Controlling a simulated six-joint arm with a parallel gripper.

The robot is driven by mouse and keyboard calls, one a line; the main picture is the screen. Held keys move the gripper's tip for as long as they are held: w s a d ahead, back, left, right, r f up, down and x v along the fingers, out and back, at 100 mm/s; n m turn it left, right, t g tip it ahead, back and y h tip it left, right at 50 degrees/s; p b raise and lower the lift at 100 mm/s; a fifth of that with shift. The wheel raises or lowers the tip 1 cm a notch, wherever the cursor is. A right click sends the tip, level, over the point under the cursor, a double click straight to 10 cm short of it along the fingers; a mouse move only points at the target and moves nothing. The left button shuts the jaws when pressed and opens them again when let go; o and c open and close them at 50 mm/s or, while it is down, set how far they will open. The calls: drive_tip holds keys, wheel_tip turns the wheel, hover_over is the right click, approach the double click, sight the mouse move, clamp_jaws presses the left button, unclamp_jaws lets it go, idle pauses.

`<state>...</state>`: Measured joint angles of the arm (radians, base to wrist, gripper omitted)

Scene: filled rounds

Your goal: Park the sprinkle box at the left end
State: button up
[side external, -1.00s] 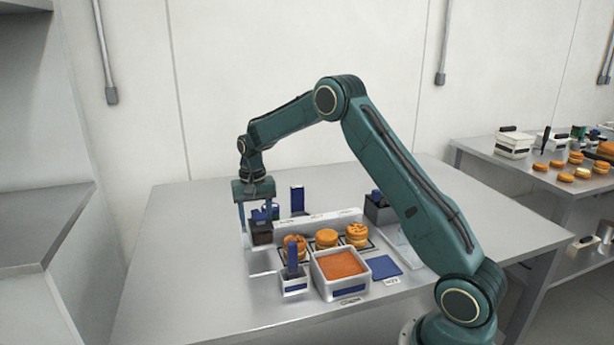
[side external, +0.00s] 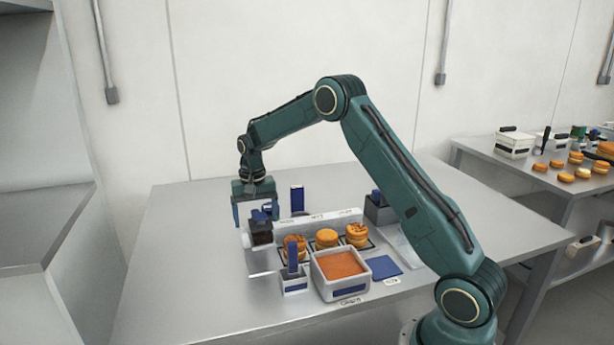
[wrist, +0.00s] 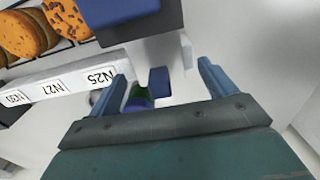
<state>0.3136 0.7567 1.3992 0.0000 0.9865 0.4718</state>
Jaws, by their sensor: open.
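The sprinkle box looks to be the small dark box (side external: 261,237) with a blue top piece, at the left end of the white labelled rail in the side view. My gripper (side external: 255,222) is at this box, its fingers apart and partly behind it. A smaller blue piece (wrist: 160,80) shows between the fingers.
The white rail (wrist: 60,84) carries labels N30, N27 and N25. Filled rounds (side external: 327,238) sit in front of it. An upright blue piece (side external: 297,199) stands close right of my gripper. A white tub (side external: 341,275) holds orange filling. The table's left side is clear.

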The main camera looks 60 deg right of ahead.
drive_tip(key=shift+r, duration=3.5)
drive_tip(key=shift+s+a+r, duration=0.1)
drive_tip(key=shift+a+r, duration=0.05)
drive_tip(key=shift+r, duration=0.05)
drive_tip(key=s+a+r+n+t, duration=0.35)
drive_tip(key=s+a+r, duration=0.65)
drive_tip(key=s+r, duration=0.35)
drive_tip(key=s+a+f+n+t, duration=0.1)
drive_tip(key=s+a+n, duration=0.1)
drive_tip(key=s, duration=0.8)
drive_tip(key=s+a+f+n+t, duration=0.1)
drive_tip(key=s+a+n, duration=0.2)
drive_tip(key=s, duration=0.7)
drive_tip(key=shift+s+a+f, duration=0.15)
drive_tip(key=shift+s+a, duration=0.25)
drive_tip(key=shift+a, duration=0.45)
